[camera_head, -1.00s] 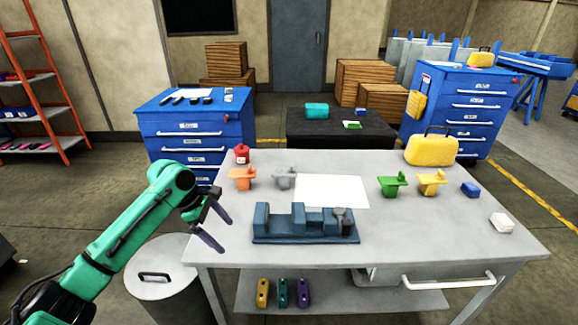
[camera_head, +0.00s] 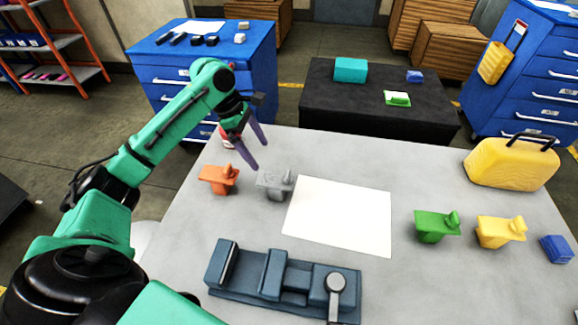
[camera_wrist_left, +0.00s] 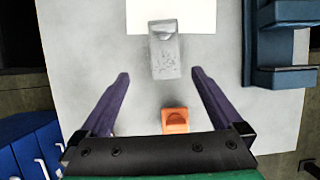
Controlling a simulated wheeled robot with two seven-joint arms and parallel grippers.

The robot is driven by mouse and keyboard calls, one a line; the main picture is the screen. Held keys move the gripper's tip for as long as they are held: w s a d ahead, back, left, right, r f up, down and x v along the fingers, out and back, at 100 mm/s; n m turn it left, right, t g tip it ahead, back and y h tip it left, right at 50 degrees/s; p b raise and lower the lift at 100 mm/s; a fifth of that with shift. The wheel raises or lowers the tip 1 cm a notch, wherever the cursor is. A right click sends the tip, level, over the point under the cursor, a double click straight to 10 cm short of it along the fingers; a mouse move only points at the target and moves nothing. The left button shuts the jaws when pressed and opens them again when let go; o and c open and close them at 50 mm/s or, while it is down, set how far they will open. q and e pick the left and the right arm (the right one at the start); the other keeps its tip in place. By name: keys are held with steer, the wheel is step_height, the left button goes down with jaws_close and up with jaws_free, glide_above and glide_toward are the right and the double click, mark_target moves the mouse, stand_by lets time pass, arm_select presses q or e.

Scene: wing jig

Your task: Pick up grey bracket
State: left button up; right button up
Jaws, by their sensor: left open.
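The grey bracket (camera_head: 274,184) stands on the grey table, left of the white sheet and right of the orange bracket (camera_head: 218,178). In the left wrist view the grey bracket (camera_wrist_left: 165,52) lies ahead of the fingertips, roughly centred between their lines, and the orange bracket (camera_wrist_left: 175,120) shows nearer, between the fingers. My left gripper (camera_head: 258,155) is open and empty, its purple fingers above the table just behind the grey bracket in the head view; it also shows in the left wrist view (camera_wrist_left: 160,75). My right gripper is not in view.
The white sheet (camera_head: 340,215) lies beside the grey bracket. A blue-grey jig (camera_head: 290,282) stands at the front. Green (camera_head: 434,228) and yellow (camera_head: 497,232) brackets stand to the right. A red object (camera_head: 226,138) is partly hidden behind my left gripper.

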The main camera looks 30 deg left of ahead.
mark_target(273, 178)
arm_select(q)
steer(key=x, duration=0.2)
steer(key=s+x, duration=0.1)
steer(key=x, duration=0.3)
steer(key=shift+s+d+f+p, duration=0.25)
steer(key=shift+d+f+p, duration=0.05)
steer(key=shift+d+p, duration=0.15)
steer(key=x, duration=0.6)
steer(key=shift+w+f+p, duration=0.3)
steer(key=shift+f+p, duration=0.05)
steer(key=shift+f, duration=0.2)
steer(key=shift+w, duration=0.1)
jaws_close()
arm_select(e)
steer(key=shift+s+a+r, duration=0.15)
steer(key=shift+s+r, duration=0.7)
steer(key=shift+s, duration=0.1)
